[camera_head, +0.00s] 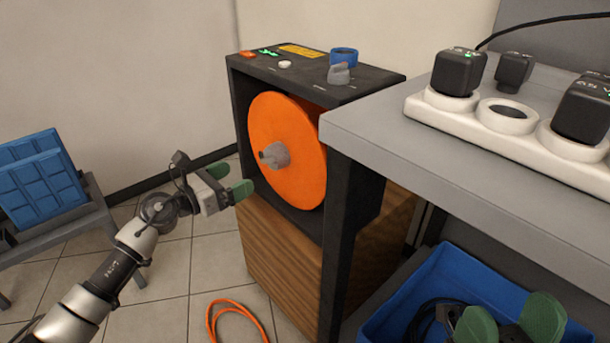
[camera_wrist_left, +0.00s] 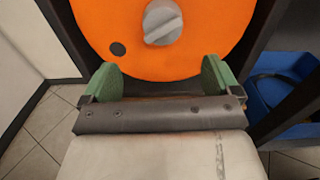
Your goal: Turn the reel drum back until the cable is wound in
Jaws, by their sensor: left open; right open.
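The orange reel drum (camera_head: 301,172) is a round disc set upright in a black housing (camera_head: 383,80) on a wooden cabinet. A grey knob (camera_head: 276,155) stands out from its middle. In the left wrist view the drum (camera_wrist_left: 100,20) shows a dark round hole (camera_wrist_left: 118,49) at lower left of the grey knob (camera_wrist_left: 163,22). An orange cable (camera_head: 236,305) lies in loops on the floor. My left gripper (camera_head: 231,179) is open and empty, in front of the drum's face, apart from the knob. My right gripper (camera_head: 510,323) is open at lower right, over the blue crate.
A grey table (camera_head: 375,138) with a white power strip (camera_head: 450,114) and black plugs stands at right. The blue crate (camera_head: 440,268) below holds a dark cable. A blue-panelled object (camera_head: 40,178) sits at left.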

